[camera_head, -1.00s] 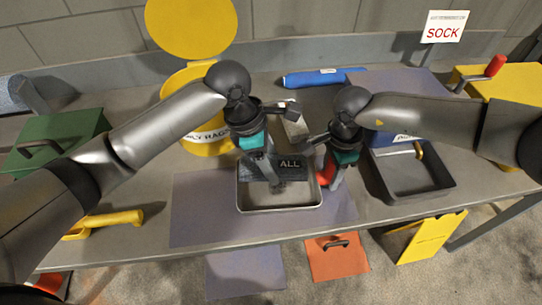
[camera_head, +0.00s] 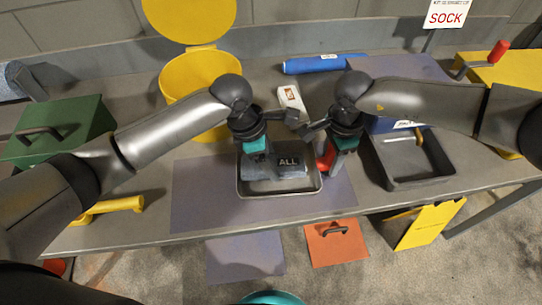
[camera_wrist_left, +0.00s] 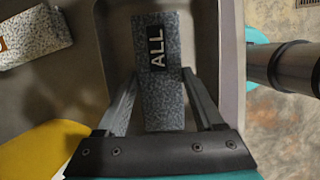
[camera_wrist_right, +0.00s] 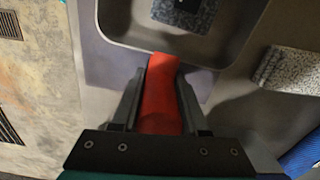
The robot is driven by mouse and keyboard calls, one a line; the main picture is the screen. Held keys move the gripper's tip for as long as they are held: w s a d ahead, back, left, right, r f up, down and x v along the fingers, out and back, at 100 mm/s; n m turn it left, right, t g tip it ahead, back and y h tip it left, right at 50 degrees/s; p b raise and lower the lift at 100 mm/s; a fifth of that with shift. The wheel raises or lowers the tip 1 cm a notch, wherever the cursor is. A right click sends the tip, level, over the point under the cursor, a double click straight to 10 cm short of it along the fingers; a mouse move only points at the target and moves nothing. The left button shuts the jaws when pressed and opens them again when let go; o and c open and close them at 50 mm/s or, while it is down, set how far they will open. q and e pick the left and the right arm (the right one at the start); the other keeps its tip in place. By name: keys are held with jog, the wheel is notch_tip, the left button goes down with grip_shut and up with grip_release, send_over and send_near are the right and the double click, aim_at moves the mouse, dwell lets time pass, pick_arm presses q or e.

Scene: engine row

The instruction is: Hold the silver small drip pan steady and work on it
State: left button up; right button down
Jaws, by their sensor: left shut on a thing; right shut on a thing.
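The silver small drip pan (camera_head: 250,193) sits on the bench mat, and parts of its rim show in the left wrist view (camera_wrist_left: 232,90) and the right wrist view (camera_wrist_right: 160,55). My left gripper (camera_head: 258,160) is shut on a speckled grey block labelled ALL (camera_head: 288,164), which is over the pan floor; contact with the floor is unclear. The block fills the space between the fingers in the left wrist view (camera_wrist_left: 158,100). My right gripper (camera_head: 331,158) is shut on a red grip (camera_wrist_right: 160,95) at the pan's right side. The red grip meets the rim.
A darker tray (camera_head: 425,182) stands close right of my right gripper. An open yellow bin (camera_head: 190,75), a pale block (camera_head: 291,98) and a blue roll (camera_head: 318,64) lie behind. A green box (camera_head: 60,130) and yellow-handled tool (camera_head: 115,206) are left. The mat's front (camera_head: 200,215) is clear.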

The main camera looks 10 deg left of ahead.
pick_arm(q)
jog(key=shift+f, duration=0.55)
pick_arm(e)
jog(key=shift+s, duration=0.15)
dwell(0.4)
pick_arm(q)
jog(key=shift+w, duration=0.1)
jog(key=shift+w+a, duration=0.15)
jog(key=shift+w, duration=0.45)
jog(key=shift+s+d+f, duration=0.1)
jog(key=shift+s+f, duration=0.05)
jog(key=shift+s, duration=0.35)
jog(key=shift+s+d+f, duration=0.1)
jog(key=shift+s, duration=0.35)
jog(key=shift+s+d, duration=0.1)
jog(key=shift+s, duration=0.5)
jog(key=shift+w+r, duration=0.1)
jog(key=shift+w, duration=0.05)
jog(key=shift+w+a+r, duration=0.15)
jog(key=shift+w, duration=0.55)
jog(key=shift+w+a+r, duration=0.1)
jog(key=shift+w+a, duration=0.05)
jog(key=shift+w, duration=0.5)
